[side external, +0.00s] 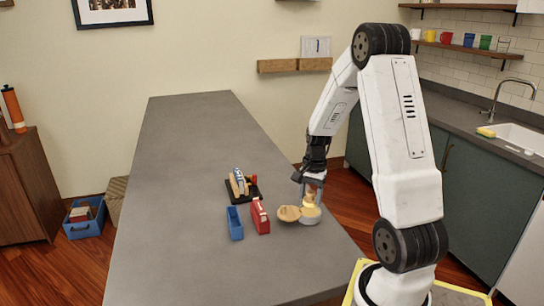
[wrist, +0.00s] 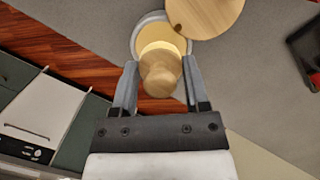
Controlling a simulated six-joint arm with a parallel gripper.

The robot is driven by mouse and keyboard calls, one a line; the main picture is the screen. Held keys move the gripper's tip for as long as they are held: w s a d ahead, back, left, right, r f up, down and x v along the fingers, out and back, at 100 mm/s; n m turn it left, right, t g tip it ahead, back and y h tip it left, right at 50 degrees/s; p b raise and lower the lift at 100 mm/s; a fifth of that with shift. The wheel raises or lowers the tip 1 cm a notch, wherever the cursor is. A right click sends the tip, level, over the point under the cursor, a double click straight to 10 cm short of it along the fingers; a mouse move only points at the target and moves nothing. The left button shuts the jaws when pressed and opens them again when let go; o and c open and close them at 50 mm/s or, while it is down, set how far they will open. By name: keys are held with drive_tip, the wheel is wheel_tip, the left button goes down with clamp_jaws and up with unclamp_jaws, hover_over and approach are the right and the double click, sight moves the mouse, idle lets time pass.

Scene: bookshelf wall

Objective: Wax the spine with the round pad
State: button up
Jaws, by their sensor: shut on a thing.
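The round pad has a pale wooden knob (wrist: 160,80) and a bright yellowish disc (wrist: 163,47) at its far end. My gripper (wrist: 159,66) is shut on the knob; in the side view my gripper (side external: 311,184) points down with the pad below it. The pad is over or in a round, light-rimmed tin (wrist: 136,36) with tan contents; I cannot tell whether it touches them. The likely book with the spine (side external: 238,182) sits in a black stand (side external: 246,196), left of and behind the tin, pale with some blue. It is out of the wrist view.
A round wooden lid (side external: 289,213) lies against or overlaps the tin's left side. A red holder (side external: 260,217) and a blue open bin (side external: 235,223) stand left of it. The grey table (side external: 190,130) is clear at the back and left. Its right edge is close to the tin.

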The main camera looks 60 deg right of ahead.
sight(308, 192)
drive_tip(key=shift+r, duration=2)
drive_tip(key=shift+w+a+r, duration=0.1)
drive_tip(key=shift+w+a, duration=0.1)
drive_tip(key=shift+w, duration=0.2)
drive_tip(key=w+a+r+n+g, duration=0.1)
drive_tip(key=w+a+r+n, duration=0.3)
drive_tip(key=a, duration=0.9)
drive_tip(key=w+a+r+n+h, duration=0.1)
drive_tip(key=w+a+r+n, duration=0.4)
drive_tip(key=w+a+n, duration=0.5)
drive_tip(key=w+a, duration=0.4)
drive_tip(key=shift+w+n+g, duration=0.3)
drive_tip(key=shift+w+g, duration=0.05)
drive_tip(key=shift+g, duration=0.05)
drive_tip(key=shift+d, duration=0.1)
